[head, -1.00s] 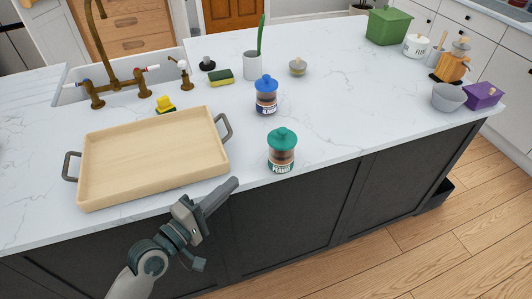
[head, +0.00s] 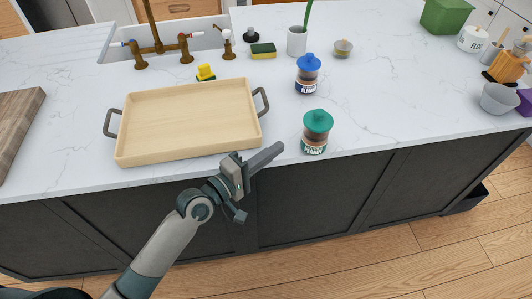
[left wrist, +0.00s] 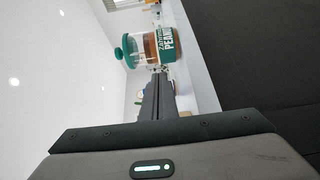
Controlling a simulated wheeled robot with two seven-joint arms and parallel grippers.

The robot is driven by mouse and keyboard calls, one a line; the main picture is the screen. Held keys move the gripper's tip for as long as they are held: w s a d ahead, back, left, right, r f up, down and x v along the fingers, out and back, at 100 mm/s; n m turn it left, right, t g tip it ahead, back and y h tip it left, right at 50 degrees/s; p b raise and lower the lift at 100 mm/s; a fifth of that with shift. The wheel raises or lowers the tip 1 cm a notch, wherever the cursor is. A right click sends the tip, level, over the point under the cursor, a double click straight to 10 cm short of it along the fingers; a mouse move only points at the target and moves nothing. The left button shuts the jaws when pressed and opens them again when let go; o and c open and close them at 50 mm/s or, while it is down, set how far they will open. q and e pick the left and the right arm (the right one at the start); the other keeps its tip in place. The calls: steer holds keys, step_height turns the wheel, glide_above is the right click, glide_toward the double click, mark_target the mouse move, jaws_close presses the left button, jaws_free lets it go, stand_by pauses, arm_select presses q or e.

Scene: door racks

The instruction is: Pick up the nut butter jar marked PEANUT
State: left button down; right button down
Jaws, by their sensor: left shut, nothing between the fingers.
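The nut butter jar marked PEANUT (head: 316,132) has a green lid and stands upright on the white counter near its front edge. It also shows sideways in the left wrist view (left wrist: 150,48), just beyond the fingertips. My left gripper (head: 280,148) is shut and empty, in front of the counter edge, to the left of the jar and apart from it. Its closed fingers show in the left wrist view (left wrist: 157,80). A similar jar with a blue lid (head: 308,75), its label partly readable, stands behind the PEANUT jar. My right gripper is not in view.
A wooden tray (head: 190,150) with dark handles lies left of the jars. Behind are a sponge (head: 263,51), a white pot (head: 297,42), a small lidded bowl (head: 343,48) and the sink tap (head: 187,48). Counter right of the jar is clear.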

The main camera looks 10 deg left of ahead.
mark_target(315, 135)
arm_select(q)
steer(key=shift+p+x, duration=0.65)
steer(key=shift+x, duration=2.35)
steer(key=shift+d+r+p, duration=0.1)
steer(key=shift+d+p, duration=0.25)
steer(key=shift+d, duration=0.6)
steer(key=shift+a, duration=0.1)
